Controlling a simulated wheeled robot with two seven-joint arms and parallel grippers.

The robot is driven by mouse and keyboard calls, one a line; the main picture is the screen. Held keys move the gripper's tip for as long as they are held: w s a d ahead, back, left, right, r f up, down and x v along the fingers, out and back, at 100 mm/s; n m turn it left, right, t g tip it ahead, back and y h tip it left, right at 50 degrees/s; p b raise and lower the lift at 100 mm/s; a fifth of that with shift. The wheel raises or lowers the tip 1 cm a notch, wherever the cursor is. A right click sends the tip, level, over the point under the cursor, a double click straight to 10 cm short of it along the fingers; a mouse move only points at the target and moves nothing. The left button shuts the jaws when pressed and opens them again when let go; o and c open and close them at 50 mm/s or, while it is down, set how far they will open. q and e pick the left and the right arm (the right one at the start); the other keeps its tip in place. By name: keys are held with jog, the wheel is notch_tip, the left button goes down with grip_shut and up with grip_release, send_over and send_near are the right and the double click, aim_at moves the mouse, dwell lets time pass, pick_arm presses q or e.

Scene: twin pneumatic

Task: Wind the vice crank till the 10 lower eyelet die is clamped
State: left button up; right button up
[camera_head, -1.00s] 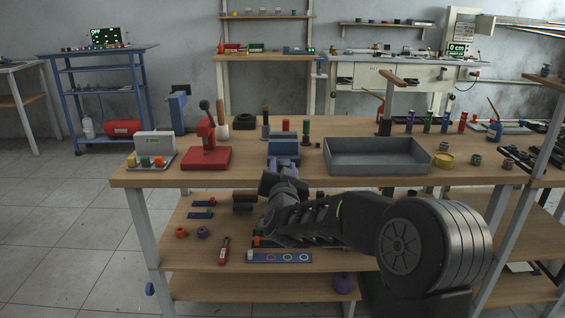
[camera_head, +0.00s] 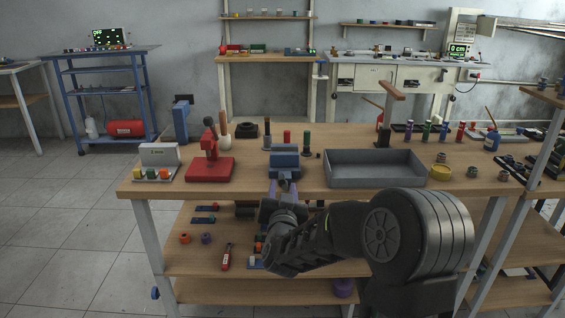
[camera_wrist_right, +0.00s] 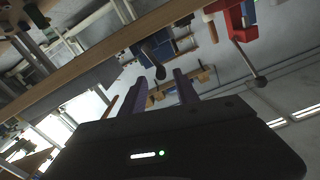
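The blue vice (camera_head: 285,160) stands at the front edge of the workbench, left of the grey tray. My right gripper (camera_head: 284,188) is just in front of and below it, with its purple fingers pointing at the vice. In the right wrist view the two fingers (camera_wrist_right: 160,82) are apart, with a clear gap. A dark handle-like part (camera_wrist_right: 156,48), possibly the vice crank, shows beyond the gap, and I cannot tell whether a finger touches it. The lower eyelet die cannot be made out in the vice. My left gripper is not in view.
A red lever press (camera_head: 209,168) stands left of the vice. The grey tray (camera_head: 374,181) is to its right. Small red and green cylinders (camera_head: 306,141) stand behind it. The lower shelf (camera_head: 190,260) under the bench holds small parts near my right arm.

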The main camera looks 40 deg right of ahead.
aim_at(282, 175)
jog(key=shift+a, duration=0.1)
jog(key=shift+x, duration=3.9)
jog(key=shift+r, duration=0.1)
grip_shut()
